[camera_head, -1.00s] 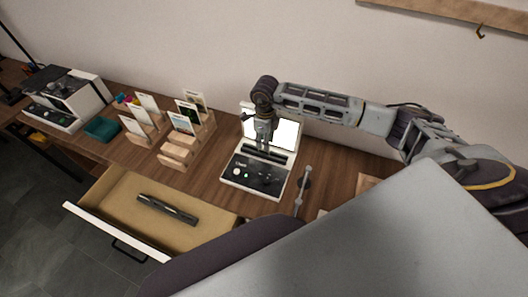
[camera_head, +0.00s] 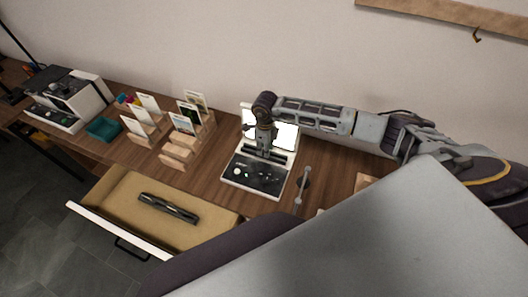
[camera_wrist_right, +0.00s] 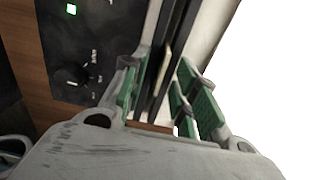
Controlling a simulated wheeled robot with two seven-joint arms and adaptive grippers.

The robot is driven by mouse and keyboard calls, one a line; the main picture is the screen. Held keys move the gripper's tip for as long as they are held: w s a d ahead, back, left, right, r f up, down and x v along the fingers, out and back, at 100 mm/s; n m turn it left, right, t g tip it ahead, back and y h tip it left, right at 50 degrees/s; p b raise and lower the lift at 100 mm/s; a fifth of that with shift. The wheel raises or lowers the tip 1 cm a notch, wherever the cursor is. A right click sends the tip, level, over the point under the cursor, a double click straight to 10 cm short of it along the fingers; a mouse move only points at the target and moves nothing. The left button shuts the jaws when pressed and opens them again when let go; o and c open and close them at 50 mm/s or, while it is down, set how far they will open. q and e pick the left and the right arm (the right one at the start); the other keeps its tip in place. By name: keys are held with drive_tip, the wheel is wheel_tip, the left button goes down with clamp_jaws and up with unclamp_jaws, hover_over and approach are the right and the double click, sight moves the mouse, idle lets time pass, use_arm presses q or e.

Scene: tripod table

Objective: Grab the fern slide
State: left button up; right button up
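My right gripper (camera_head: 264,146) points down over a black-and-white device (camera_head: 240,180) with a lit white panel (camera_head: 285,134). In the right wrist view its green-padded fingers (camera_wrist_right: 163,95) are apart, on either side of dark upright bars and a thin pale strip (camera_wrist_right: 163,60). I cannot tell whether that strip is a slide. Picture cards stand in wooden holders left of the device. One dark green card (camera_head: 188,112) stands in the back row, and another card (camera_head: 182,124) is in front of it. I cannot make out which is the fern slide. My left gripper is not in view.
An open drawer (camera_head: 108,190) holds a dark rod-like object (camera_head: 167,207). A teal tray (camera_head: 103,129) and a white-and-black machine (camera_head: 88,98) are at the left. A small metal stand (camera_head: 303,183) is right of the device.

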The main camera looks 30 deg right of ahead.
drive_tip(key=shift+c, duration=0.2)
clamp_jaws()
drive_tip(key=shift+r, duration=0.15)
wheel_tip(320, 180, up, 10)
drive_tip(key=b, duration=0.1)
drive_tip(key=shift+b, duration=0.4)
idle(0.4)
drive_tip(key=shift+a, duration=0.1)
